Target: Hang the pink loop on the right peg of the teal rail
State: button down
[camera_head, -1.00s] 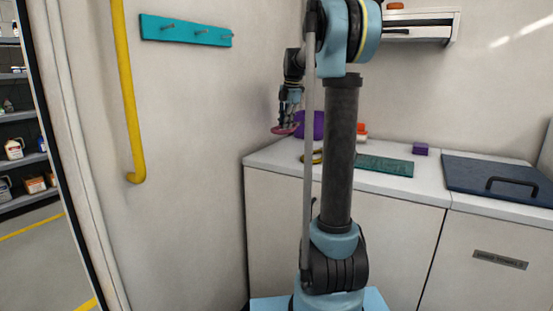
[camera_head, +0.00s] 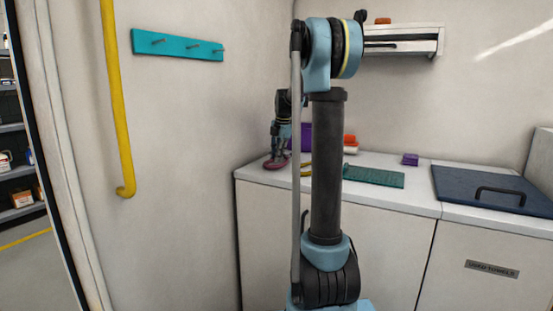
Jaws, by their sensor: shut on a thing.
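The pink loop (camera_head: 275,164) is in my gripper (camera_head: 279,156), low over the left end of the white counter. My gripper points down and is shut on the loop. From this view I cannot tell whether the loop touches the counter. The teal rail (camera_head: 174,45) is fixed high on the left wall and has three pegs in a row. Its right peg (camera_head: 218,49) is bare. My gripper is below and to the right of the rail.
A yellow grab bar (camera_head: 119,110) runs down the wall left of the rail. On the counter (camera_head: 400,200) are a purple container (camera_head: 306,137), a green mat (camera_head: 373,177), a small purple block (camera_head: 410,159) and a dark lid with a handle (camera_head: 475,185). The wall below the rail is clear.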

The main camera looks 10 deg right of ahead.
jog(key=shift+f, duration=0.3)
jog(key=c, duration=1.6)
grip_release()
jog(key=s+r, duration=0.1)
jog(key=r, duration=0.4)
jog(key=s+d+r, duration=0.1)
jog(key=r, duration=0.5)
jog(key=s+r, duration=0.1)
jog(key=r, duration=0.5)
jog(key=shift+d, duration=0.35)
